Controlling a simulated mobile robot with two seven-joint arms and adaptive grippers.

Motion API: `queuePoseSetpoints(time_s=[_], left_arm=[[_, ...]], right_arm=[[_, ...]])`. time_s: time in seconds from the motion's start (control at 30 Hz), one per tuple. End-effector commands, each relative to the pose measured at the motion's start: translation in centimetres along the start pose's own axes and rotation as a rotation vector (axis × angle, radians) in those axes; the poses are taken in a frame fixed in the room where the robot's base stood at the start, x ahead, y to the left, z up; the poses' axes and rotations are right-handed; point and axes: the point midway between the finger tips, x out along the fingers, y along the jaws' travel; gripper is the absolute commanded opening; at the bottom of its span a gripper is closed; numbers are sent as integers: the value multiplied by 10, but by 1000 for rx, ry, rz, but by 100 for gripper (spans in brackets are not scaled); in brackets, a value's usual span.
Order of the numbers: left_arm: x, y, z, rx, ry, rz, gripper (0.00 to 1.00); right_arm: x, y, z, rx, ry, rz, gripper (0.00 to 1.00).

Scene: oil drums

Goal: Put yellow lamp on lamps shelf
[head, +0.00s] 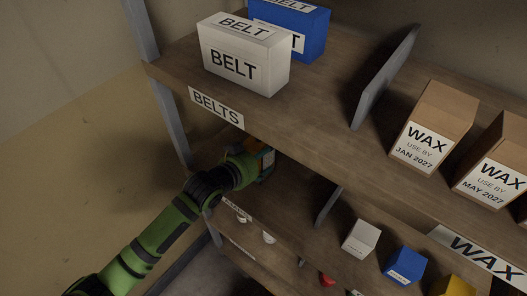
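My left arm reaches in from the lower left, and my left gripper (263,163) is at the front of the space under the upper shelf, below the BELTS label. Its fingers are mostly hidden by its own wrist and the shelf edge. A small orange patch with teal beside it shows there; I cannot tell whether it is a held object. A yellow box (453,286) stands on the lower shelf at the bottom right, partly cut off by the frame. I cannot read its label or tell whether it is the yellow lamp. No lamps label is readable. My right gripper is not in view.
The upper shelf (310,125) holds white (243,62) and blue (312,30) BELT boxes, a grey divider (385,78) and WAX boxes (430,130). Below stand a white box (361,238), a blue box (405,266), small white items and a red item. A grey post (170,122) stands near my arm.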

Motion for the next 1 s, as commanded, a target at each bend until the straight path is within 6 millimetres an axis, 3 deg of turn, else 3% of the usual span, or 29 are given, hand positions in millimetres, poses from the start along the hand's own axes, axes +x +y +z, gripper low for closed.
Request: queuePoseSetpoints(time_s=[0.43,0.47,0.5,1.0], left_arm=[[5,0,2,1,8,0,31],[5,0,3,0,4,0,87],[4,0,3,0,4,0,100],[-2,0,1,0,5,0,100]], right_arm=[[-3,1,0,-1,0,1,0],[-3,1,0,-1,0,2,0],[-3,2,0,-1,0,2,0],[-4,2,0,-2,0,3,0]])
